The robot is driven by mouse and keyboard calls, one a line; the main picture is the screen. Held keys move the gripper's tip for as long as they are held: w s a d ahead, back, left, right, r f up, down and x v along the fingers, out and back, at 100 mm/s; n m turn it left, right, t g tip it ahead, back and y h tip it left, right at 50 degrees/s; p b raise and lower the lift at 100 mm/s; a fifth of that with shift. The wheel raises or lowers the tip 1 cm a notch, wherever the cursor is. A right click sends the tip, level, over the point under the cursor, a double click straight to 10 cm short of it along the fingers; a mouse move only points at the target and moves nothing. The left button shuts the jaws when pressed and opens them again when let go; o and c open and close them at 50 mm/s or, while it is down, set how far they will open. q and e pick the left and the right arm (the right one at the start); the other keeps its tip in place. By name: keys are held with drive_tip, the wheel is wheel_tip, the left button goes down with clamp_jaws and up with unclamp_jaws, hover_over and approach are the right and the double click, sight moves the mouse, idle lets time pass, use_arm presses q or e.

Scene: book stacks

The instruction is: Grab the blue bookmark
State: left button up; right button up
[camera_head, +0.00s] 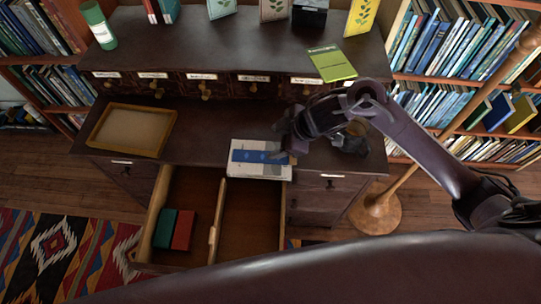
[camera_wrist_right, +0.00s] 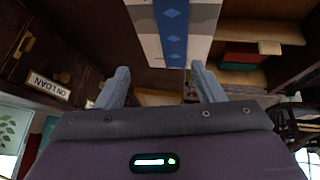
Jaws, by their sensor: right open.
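The blue bookmark (camera_head: 255,156) is a flat strip with a lighter diamond pattern. It lies along the top of a white and grey book (camera_head: 245,171) at the desk's front edge, above the open drawer. In the right wrist view the bookmark (camera_wrist_right: 172,32) lies ahead of the fingers, roughly in line with the gap between them. My right gripper (camera_head: 281,145) is open and empty, over the right end of the book. In the right wrist view its two fingers (camera_wrist_right: 160,72) are spread apart with nothing between them. My left gripper is not in view.
The open drawer (camera_head: 214,238) holds a green (camera_head: 165,228) and a red block (camera_head: 183,230). A shallow wooden tray (camera_head: 95,137) lies left on the desk. A yellow-green booklet (camera_head: 332,64) rests on the raised shelf. The desk between tray and book is clear.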

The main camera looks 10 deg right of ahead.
drive_tip(key=s+d+g+h, duration=0.1)
drive_tip(key=s+d+g, duration=0.15)
drive_tip(key=d, duration=0.55)
drive_tip(key=shift+g, duration=0.25)
drive_tip(key=x, duration=0.3)
drive_tip(key=a+x, duration=0.1)
drive_tip(key=x, duration=0.1)
drive_tip(key=shift+w+a+f, duration=0.1)
drive_tip(key=shift+w, duration=0.05)
drive_tip(key=shift+w+a+f, duration=0.15)
drive_tip(key=shift+a+f, duration=0.05)
drive_tip(key=shift+f, duration=0.35)
drive_tip(key=c, duration=1.1)
drive_tip(key=shift+o, duration=0.2)
drive_tip(key=shift+r, duration=0.1)
